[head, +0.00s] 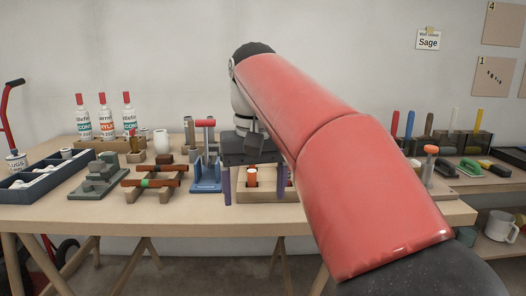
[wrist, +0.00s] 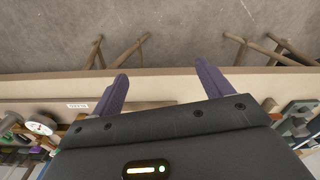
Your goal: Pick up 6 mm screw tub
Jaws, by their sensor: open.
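I cannot pick out a tub marked 6 mm screws in either view. A small orange-and-white item (head: 252,178) stands in a wooden tray (head: 242,197), seen between my fingers in the head view; I cannot read any label on it. My gripper (head: 254,194) is open and empty, with its purple fingers apart and pointing down over the front part of the workbench. In the wrist view my gripper (wrist: 161,69) shows its two fingers spread over the bench's front edge. My red arm hides the bench right of the tray.
The wooden workbench (head: 330,226) carries a blue stand (head: 206,176), red-brown bars on wooden blocks (head: 152,183), a grey stepped block (head: 100,178) and a dark divided tray (head: 40,180). Several bottles (head: 105,118) stand behind. A tub partly reading "LUGS" (head: 17,162) is far left.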

